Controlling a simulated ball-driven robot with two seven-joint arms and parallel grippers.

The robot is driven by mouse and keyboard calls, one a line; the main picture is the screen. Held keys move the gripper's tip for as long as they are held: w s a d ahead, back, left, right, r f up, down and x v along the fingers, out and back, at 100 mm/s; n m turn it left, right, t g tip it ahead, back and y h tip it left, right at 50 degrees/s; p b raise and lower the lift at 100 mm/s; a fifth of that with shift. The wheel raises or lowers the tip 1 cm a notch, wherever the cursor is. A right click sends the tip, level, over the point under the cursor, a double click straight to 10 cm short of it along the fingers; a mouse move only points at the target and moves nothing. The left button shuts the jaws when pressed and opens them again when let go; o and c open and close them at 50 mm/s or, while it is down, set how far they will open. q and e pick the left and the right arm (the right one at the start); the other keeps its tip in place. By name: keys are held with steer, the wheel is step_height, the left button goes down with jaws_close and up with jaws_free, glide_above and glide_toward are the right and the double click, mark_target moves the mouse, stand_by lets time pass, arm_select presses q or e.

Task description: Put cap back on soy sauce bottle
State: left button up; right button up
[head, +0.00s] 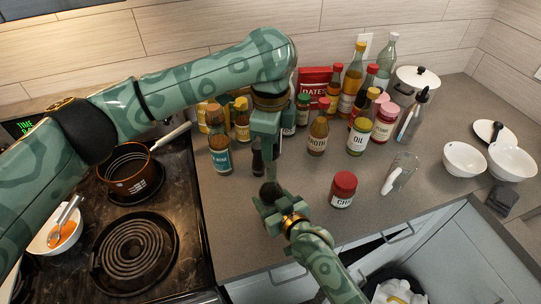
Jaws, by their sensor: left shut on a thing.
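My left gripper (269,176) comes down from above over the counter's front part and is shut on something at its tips. A small dark round thing (271,189) shows right under its fingertips; I cannot tell whether it is the cap or the bottle's top. My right gripper (272,204) comes up from the bottom, around or right beside this dark thing; its jaws are too small and covered to read. A slim dark bottle (257,160) stands partly hidden behind the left gripper; I cannot tell whether it is the soy sauce.
Several sauce bottles and jars crowd the counter behind, with an oil bottle (359,136) among them. A red-lidded jar (343,189) and a glass (399,174) stand to the right. The coil stove (188,228) with a pan (127,176) is at the left.

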arm_select(q)
steer(key=shift+f, duration=0.8)
steer(key=shift+f, duration=0.9)
steer(key=shift+f, duration=0.55)
